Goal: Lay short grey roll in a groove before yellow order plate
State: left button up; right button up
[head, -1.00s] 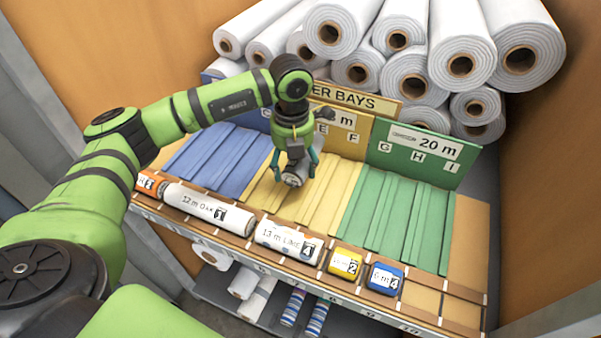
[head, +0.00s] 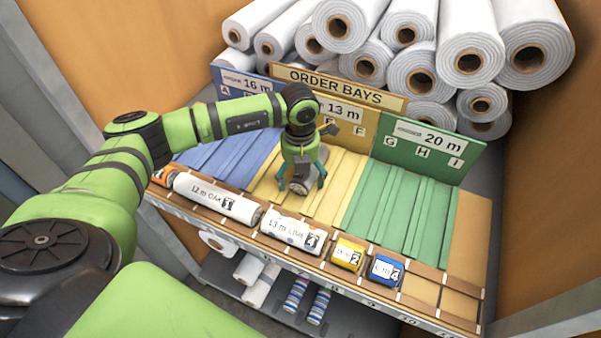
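The short grey roll (head: 300,187) is at the yellow bay, between the fingers of my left gripper (head: 301,185). The gripper points down with a teal finger on each side of the roll. I cannot tell whether the fingers press on it, or whether it rests in a groove. The yellow grooved bed (head: 338,183) lies before the yellow order plate (head: 367,125), marked 13 m. My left arm hides part of this plate. My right gripper is not in view.
A blue grooved bed (head: 222,150) and plate lie left, a green bed (head: 400,205) and plate (head: 425,148) right. White rolls are stacked behind.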

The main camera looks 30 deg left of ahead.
pick_arm(q)
jog(key=shift+r, duration=0.1)
jog(key=shift+r, duration=0.15)
notch_tip(320, 180, up, 11)
jog(key=b, duration=0.4)
jog(key=shift+f, duration=0.2)
jog(key=shift+r, duration=0.6)
jog(key=shift+a, duration=0.1)
